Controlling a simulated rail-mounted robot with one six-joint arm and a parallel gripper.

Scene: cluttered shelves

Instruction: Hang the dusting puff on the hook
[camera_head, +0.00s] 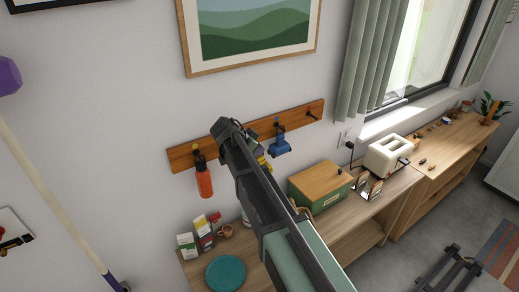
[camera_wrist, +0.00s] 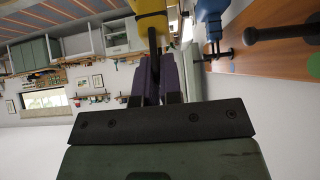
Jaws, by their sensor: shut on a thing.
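A yellow thing, which I take to be the dusting puff (camera_wrist: 149,22), has a dark, narrow part held between the fingers of my gripper (camera_wrist: 157,78) in the wrist view. In the head view, a little yellow (camera_head: 264,163) shows just right of my arm, below the rail. My fingers are hidden there behind the arm. The wooden hook rail (camera_head: 182,156) runs along the wall, with dark hooks. The right-end hook (camera_head: 311,115) is empty. In the wrist view, a dark hook (camera_wrist: 283,33) juts from the rail (camera_wrist: 250,62), apart from the yellow thing.
A blue item (camera_head: 280,146) hangs right of my arm, and it shows close by in the wrist view (camera_wrist: 211,12). An orange-red item (camera_head: 204,182) hangs left. Below stand a green box (camera_head: 319,193), small packages (camera_head: 203,231) and a teal plate (camera_head: 226,273).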

